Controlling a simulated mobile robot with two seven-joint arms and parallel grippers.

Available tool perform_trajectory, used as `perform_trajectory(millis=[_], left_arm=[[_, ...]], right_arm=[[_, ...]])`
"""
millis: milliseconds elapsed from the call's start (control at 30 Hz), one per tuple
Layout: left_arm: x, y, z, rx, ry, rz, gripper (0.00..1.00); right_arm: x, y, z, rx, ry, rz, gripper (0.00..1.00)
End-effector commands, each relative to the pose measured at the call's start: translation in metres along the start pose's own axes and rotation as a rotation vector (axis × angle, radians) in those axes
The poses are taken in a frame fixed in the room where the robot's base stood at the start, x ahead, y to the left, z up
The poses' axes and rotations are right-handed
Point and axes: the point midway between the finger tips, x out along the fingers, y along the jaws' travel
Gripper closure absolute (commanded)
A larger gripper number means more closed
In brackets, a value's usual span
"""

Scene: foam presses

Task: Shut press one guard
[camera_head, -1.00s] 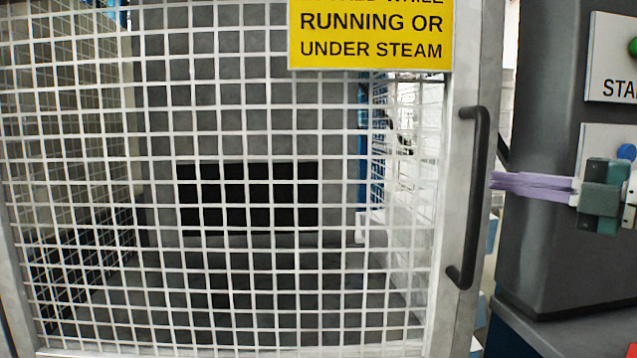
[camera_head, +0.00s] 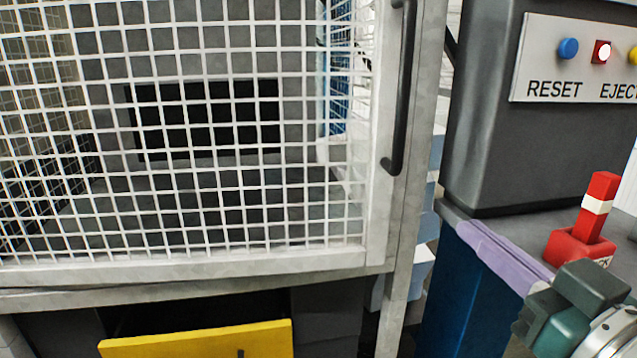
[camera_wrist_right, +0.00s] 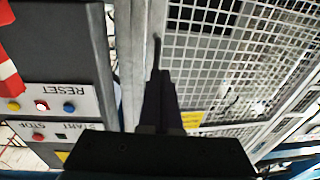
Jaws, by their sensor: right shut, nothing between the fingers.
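The guard (camera_head: 372,235) is a white mesh door in a pale metal frame, filling the left and middle of the head view. Its right edge lies along the grey post, with no clear gap seen. Its dark upright bar handle (camera_head: 402,100) is on that edge; no press number shows. My right gripper (camera_head: 470,235), with lilac fingers, is shut and empty, below and right of the handle and apart from it in the picture. In the right wrist view its dark fingers (camera_wrist_right: 160,100) overlap the handle's line; contact cannot be told. My left gripper is not in view.
A grey control box (camera_head: 490,120) with a button panel (camera_head: 575,85) stands right of the guard. A red block with a red and white upright (camera_head: 597,205) sits on the ledge below it. A yellow panel (camera_head: 200,342) lies under the guard.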

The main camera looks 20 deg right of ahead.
Motion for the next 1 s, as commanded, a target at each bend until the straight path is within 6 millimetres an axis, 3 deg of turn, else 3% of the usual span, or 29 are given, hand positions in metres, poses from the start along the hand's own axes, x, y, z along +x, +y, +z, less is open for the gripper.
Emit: perform_trajectory(millis=[167, 500, 700, 1000], left_arm=[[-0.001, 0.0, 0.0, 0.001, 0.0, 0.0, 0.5], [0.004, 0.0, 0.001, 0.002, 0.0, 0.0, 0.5], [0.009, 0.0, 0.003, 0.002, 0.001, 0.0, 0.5], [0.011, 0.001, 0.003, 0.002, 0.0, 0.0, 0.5]], right_arm=[[0.017, 0.0, 0.0, 0.015, -0.001, 0.005, 1.0], [0.089, 0.0, 0.001, 0.013, 0.0, 0.003, 1.0], [0.122, 0.0, 0.001, 0.012, -0.001, 0.003, 1.0], [0.138, 0.0, 0.001, 0.011, -0.003, 0.003, 1.0]])
